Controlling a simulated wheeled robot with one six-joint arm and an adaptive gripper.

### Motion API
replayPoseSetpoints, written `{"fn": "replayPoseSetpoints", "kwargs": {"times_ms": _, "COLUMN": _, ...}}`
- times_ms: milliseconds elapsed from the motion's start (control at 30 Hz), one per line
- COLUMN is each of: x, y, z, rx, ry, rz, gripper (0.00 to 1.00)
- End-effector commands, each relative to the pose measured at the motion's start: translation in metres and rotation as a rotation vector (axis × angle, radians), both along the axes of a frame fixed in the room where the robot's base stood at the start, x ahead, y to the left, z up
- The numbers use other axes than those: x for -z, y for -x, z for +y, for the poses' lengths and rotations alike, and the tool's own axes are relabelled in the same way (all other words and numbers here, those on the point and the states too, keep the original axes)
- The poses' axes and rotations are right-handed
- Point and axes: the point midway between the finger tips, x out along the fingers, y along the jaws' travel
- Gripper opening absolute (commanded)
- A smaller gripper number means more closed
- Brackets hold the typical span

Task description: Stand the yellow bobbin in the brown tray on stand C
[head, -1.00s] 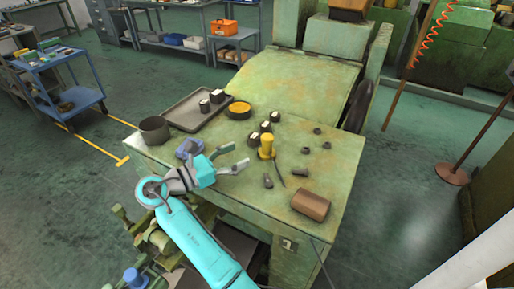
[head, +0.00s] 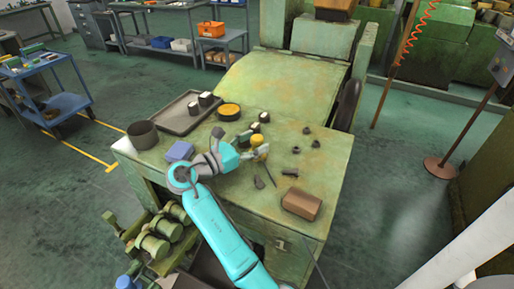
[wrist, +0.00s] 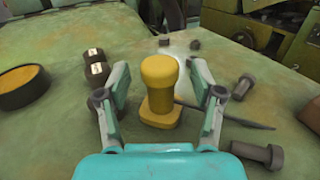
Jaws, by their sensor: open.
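The yellow bobbin (wrist: 159,90) stands upright on the green machine bed, on a squarish foot. My gripper (wrist: 160,78) is open, with one finger on each side of the bobbin. Gaps show between the fingers and the bobbin in the wrist view. In the head view the bobbin (head: 257,139) is partly hidden by my gripper (head: 259,144). I cannot make out a brown tray or a stand marked C. A flat grey-brown tray (head: 172,121) with dark, white-topped pieces lies at the bed's back left.
A dark rod lies behind the bobbin's right side, with dark bolts (wrist: 243,87) near it. A yellow-filled round dish (head: 229,112), a brown block (head: 301,204), a grey cup (head: 143,135) and a blue block (head: 179,151) also sit on the bed. A blue cart (head: 62,105) stands left.

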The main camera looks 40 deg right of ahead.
Motion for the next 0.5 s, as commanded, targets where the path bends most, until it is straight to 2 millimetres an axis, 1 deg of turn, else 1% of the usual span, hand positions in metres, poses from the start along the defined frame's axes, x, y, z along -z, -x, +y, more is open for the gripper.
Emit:
{"fn": "replayPoseSetpoints", "kwargs": {"times_ms": 67, "x": 0.0000, "y": -0.0001, "z": 0.0003, "rx": 0.000, "ry": 0.000, "rz": 0.000, "gripper": 0.67}}
{"fn": "replayPoseSetpoints", "kwargs": {"times_ms": 167, "x": 0.0000, "y": -0.0001, "z": 0.0004, "rx": 0.000, "ry": 0.000, "rz": 0.000, "gripper": 0.44}}
{"fn": "replayPoseSetpoints", "kwargs": {"times_ms": 200, "x": -0.0001, "y": -0.0002, "z": 0.0005, "rx": 0.000, "ry": 0.000, "rz": 0.000, "gripper": 0.34}}
{"fn": "replayPoseSetpoints", "kwargs": {"times_ms": 267, "x": -0.0001, "y": -0.0002, "z": 0.0005, "rx": 0.000, "ry": 0.000, "rz": 0.000, "gripper": 0.19}}
{"fn": "replayPoseSetpoints", "kwargs": {"times_ms": 300, "x": -0.0001, "y": -0.0002, "z": 0.0006, "rx": 0.000, "ry": 0.000, "rz": 0.000, "gripper": 0.09}}
{"fn": "replayPoseSetpoints", "kwargs": {"times_ms": 333, "x": -0.0001, "y": -0.0002, "z": 0.0006, "rx": 0.000, "ry": 0.000, "rz": 0.000, "gripper": 0.02}}
{"fn": "replayPoseSetpoints", "kwargs": {"times_ms": 367, "x": -0.0001, "y": -0.0002, "z": 0.0006, "rx": -0.001, "ry": 0.000, "rz": 0.000, "gripper": 0.00}}
{"fn": "replayPoseSetpoints", "kwargs": {"times_ms": 500, "x": -0.0003, "y": -0.0003, "z": 0.0007, "rx": -0.001, "ry": 0.000, "rz": -0.001, "gripper": 0.00}}
